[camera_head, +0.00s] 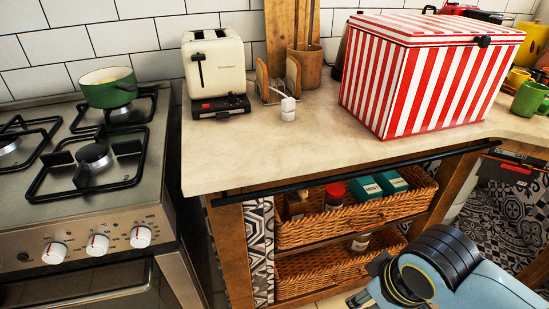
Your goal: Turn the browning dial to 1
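The cream toaster (214,62) stands upright on the counter against the tiled wall. Its dark lever slot faces front. A black base strip (220,106) with small red parts runs along its lower front. The browning dial is too small to make out there, and its setting cannot be read. My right arm comes in at the lower right, in front of the shelving and well away from the toaster. Only a dark part of my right gripper (368,292) shows at the bottom edge, and its fingers cannot be made out. My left gripper is out of view.
A red-striped box (427,72) stands right of the toaster. A small white item (288,108) and a wooden holder (279,80) are closer by. A stove (90,160) with a green pot (108,87) is left. The counter (265,150) is clear in front.

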